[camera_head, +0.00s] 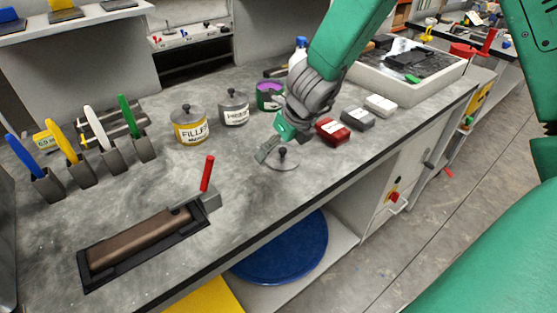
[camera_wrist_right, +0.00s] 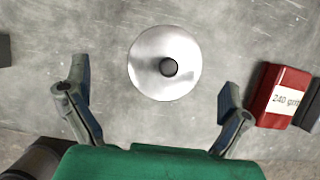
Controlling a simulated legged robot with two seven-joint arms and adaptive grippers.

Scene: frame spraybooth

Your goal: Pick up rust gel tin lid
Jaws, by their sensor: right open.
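The tin lid (camera_head: 283,158) is a round, shiny metal disc with a dark knob, lying flat on the grey workbench near its front edge. In the right wrist view the lid (camera_wrist_right: 165,63) lies beyond my fingertips, roughly centred between them. My right gripper (camera_head: 275,141) is just above the lid in the head view, open and empty. Its two fingers are spread wide in the right wrist view (camera_wrist_right: 158,95), apart from the lid. My left gripper is not in view.
A red sanding block (camera_head: 332,131) sits close to the right of the gripper, with a dark block (camera_head: 358,118) and a pale block (camera_head: 381,105) beyond. A filler tin (camera_head: 190,128) and a grey tin (camera_head: 234,110) stand left. Bench left of the lid is clear.

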